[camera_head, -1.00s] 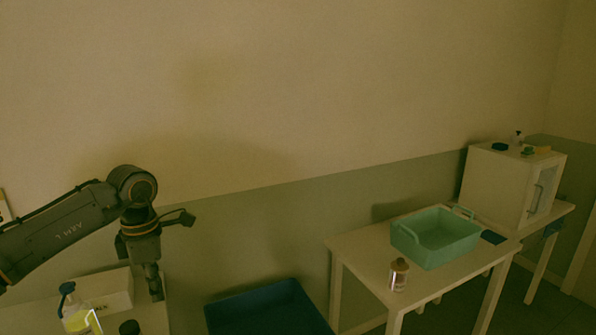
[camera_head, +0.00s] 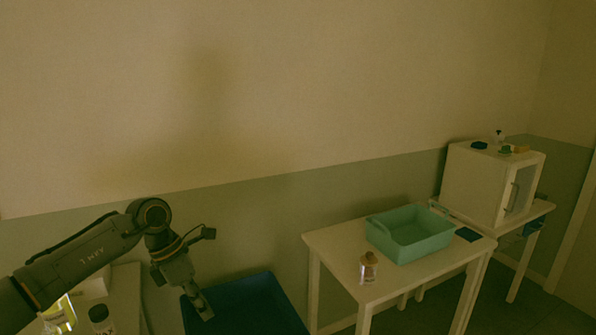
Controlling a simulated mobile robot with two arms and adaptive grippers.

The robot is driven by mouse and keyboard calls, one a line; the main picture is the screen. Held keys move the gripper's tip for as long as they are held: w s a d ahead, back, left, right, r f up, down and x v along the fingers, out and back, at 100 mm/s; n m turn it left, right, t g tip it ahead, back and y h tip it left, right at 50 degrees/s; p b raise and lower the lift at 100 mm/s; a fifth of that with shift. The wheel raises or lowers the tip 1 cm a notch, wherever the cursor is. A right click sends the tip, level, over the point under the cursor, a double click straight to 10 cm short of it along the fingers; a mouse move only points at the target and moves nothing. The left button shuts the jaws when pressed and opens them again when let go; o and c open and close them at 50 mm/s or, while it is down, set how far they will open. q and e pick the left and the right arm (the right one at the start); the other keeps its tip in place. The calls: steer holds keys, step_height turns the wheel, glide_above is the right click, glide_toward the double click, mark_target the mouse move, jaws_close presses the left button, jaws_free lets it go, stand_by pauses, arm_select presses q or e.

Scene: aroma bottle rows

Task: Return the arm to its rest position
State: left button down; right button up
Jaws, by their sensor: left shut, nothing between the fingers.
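My left arm comes in from the lower left. Its gripper (camera_head: 205,309) points down and is shut with nothing in it. It hangs in front of the left part of a dark blue bin (camera_head: 255,305). My right gripper is not in view.
A small bottle (camera_head: 369,267) stands on a white table (camera_head: 335,262) beside a green basket (camera_head: 410,236). A white cabinet (camera_head: 475,185) with small items on top stands farther right. At lower left, a dark-capped bottle (camera_head: 100,318) stands on another white table (camera_head: 126,290), partly behind my arm.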

arm_select(q)
steer(key=w+d+f+n+t+h, duration=0.2)
steer(key=d+f+n+h, duration=0.7)
steer(key=d, duration=0.5)
steer(key=s+a+f+n+t+y+b, duration=0.15)
steer(key=a+f+n+t, duration=0.3)
steer(key=f+n, duration=0.7)
steer(key=a+f+n+t+y, duration=0.35)
steer(key=f+n+t, duration=0.4)
steer(key=f, duration=0.65)
steer(key=s+a+f+n+g+y, duration=0.35)
steer(key=s+f+n, duration=0.25)
steer(key=s+f, duration=0.5)
steer(key=s+a+f+n+g+y, duration=0.25)
steer(key=s+a+f+n, duration=0.3)
steer(key=s+f, duration=0.5)
steer(key=s+f+n+g+y, duration=0.1)
steer(key=s+f+n+g, duration=0.2)
steer(key=s, duration=1.1)
steer(key=s+f+n+g+y+b, duration=0.1)
steer(key=s+f+n+g, duration=0.2)
steer(key=s, duration=1.2)
step_height(320, 180, down, 3)
steer(key=shift+s+a+f, duration=0.1)
steer(key=shift+s+a, duration=0.05)
steer(key=shift+a, duration=0.05)
